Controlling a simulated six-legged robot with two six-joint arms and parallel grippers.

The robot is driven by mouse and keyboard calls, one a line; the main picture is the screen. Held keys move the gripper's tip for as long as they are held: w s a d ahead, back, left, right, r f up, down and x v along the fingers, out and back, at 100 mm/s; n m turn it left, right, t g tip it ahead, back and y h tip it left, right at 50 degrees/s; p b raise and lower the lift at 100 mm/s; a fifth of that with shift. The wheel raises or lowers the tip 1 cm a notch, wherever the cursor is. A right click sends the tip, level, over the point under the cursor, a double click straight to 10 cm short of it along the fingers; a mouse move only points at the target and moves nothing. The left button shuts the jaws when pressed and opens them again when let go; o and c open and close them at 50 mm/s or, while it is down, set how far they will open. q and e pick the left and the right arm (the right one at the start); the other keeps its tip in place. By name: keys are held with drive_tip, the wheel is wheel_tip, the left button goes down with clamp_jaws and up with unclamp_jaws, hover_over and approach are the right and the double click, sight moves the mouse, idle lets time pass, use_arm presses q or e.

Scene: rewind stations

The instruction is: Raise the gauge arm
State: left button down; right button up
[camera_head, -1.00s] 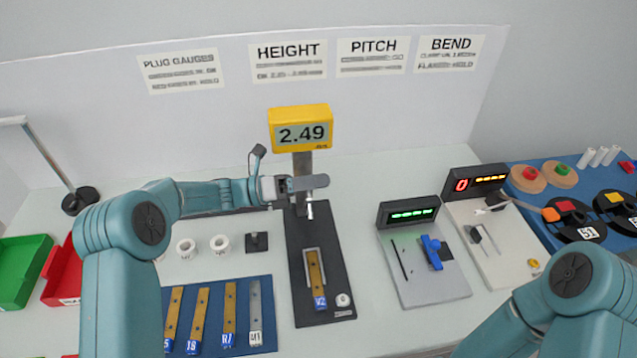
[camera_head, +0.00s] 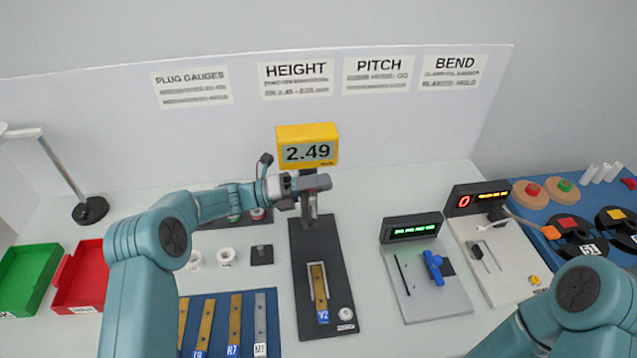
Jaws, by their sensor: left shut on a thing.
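The height gauge has a dark base (camera_head: 341,270), a post and a yellow display (camera_head: 309,133) reading 2.49. My left gripper (camera_head: 312,184) is at the post, below the display, shut on the gauge arm; its jaws hide most of that arm. A silver tip (camera_head: 313,207) shows just below the jaws. A brass strip (camera_head: 318,285) with a blue V2 tag lies in the base slot below, apart from the tip. My right arm comes in at the lower right, its gripper out of view.
A blue mat (camera_head: 220,312) with several tagged strips lies left of the gauge. Green (camera_head: 27,278) and red (camera_head: 84,275) trays are far left. The pitch (camera_head: 437,291) and bend (camera_head: 507,268) stations stand to the right.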

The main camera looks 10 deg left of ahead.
use_arm(q)
drive_tip(key=c, duration=0.8)
unclamp_jaws()
drive_tip(key=shift+w+a+r, duration=0.1)
drive_tip(key=shift+w+r, duration=0.05)
drive_tip(key=shift+r, duration=0.05)
drive_tip(key=shift+f, duration=0.15)
